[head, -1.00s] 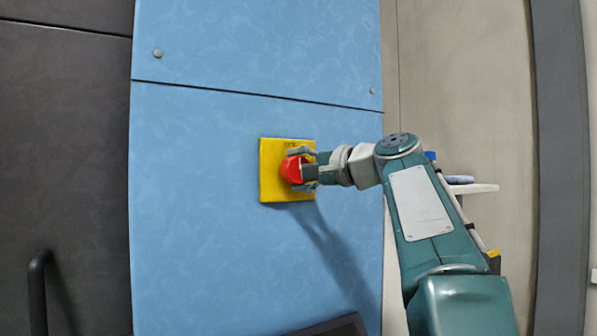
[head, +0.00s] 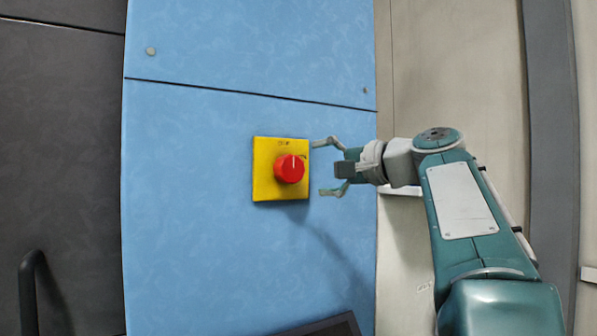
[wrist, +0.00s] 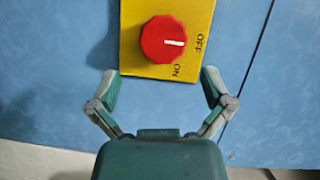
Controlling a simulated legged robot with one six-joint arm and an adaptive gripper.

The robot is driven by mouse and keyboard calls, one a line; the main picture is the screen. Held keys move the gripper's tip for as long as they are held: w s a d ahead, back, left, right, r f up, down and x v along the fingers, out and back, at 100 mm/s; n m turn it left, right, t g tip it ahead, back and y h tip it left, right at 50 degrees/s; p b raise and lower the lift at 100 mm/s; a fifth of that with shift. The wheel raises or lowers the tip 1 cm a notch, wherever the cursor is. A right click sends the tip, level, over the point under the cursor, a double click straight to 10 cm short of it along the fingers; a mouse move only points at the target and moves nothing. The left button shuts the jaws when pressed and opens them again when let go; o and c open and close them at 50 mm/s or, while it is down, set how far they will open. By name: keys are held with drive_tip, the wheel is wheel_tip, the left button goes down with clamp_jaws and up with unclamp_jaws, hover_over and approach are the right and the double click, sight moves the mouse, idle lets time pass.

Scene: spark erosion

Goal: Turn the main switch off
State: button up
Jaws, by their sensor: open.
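The main switch is a round red knob (head: 289,169) on a yellow plate (head: 264,184), fixed to a blue panel. Its white mark points straight up in the head view, towards the small label at the plate's top. In the wrist view the red knob (wrist: 160,42) has its white mark pointing right at the word OFF; ON is below right of the knob. My gripper (head: 325,166) is open and empty to the right of the plate, apart from the knob. Its spread fingers also show in the wrist view (wrist: 158,88), below the plate.
The blue panel (head: 190,220) is flat and clear around the plate, with seams and small bolts. A dark panel with a black handle (head: 30,290) is at the left. A dark-framed item (head: 325,326) juts in at the bottom. A beige wall (head: 455,70) lies right.

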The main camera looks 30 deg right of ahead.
drive_tip(key=v, duration=0.5)
drive_tip(key=shift+s, duration=0.1)
idle(0.4)
